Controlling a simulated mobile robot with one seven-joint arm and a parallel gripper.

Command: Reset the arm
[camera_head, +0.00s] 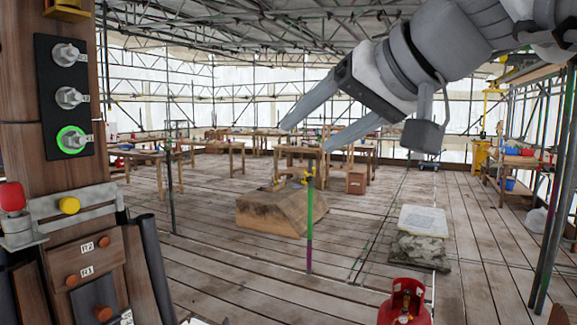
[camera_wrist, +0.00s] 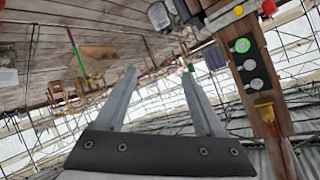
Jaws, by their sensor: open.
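My gripper (camera_head: 328,120) hangs in the upper right of the head view, at the end of my grey arm, pointing left and down. Its two long grey fingers are spread apart with nothing between them. They also show in the wrist view (camera_wrist: 160,85), wide open and empty, with the picture turned nearly upside down. The fingers touch nothing that I can see.
A wooden post (camera_head: 22,90) at the left carries a black panel (camera_head: 62,97) with several knobs, one ringed green. A red button (camera_head: 12,196) sits below. A timber block (camera_head: 275,212), a green pole (camera_head: 310,225) and a red gas cylinder (camera_head: 405,303) stand on the plank floor.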

